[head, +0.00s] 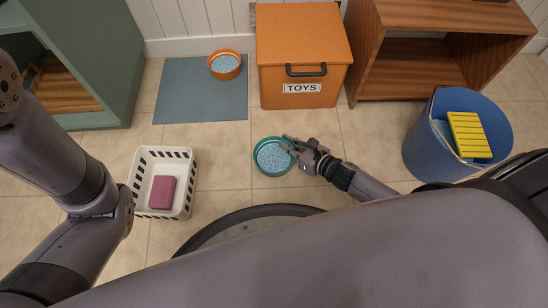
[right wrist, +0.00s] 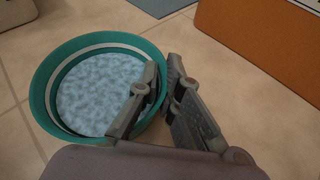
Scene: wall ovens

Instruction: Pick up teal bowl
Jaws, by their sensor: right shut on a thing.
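The teal bowl (head: 261,166) is on or just above the tiled floor in the middle of the head view. It looks upright, and its inside shows a mottled light blue. My right gripper (head: 291,147) is at the bowl's right rim, shut on it. In the right wrist view, the bowl (right wrist: 42,95) shows at the left, and the fingers of the gripper (right wrist: 163,88) straddle its rim, one inside and one outside. Whether the bowl touches the floor I cannot tell. My left arm shows at the left of the head view, but its gripper is not in view.
A white basket (head: 139,185) with a mauve block (head: 162,192) stands left of the bowl. An orange bowl (head: 213,66) sits on a blue-grey mat (head: 185,93). An orange toy box (head: 284,92) stands behind, a blue bucket (head: 420,150) at right. Bare tiles surround the teal bowl.

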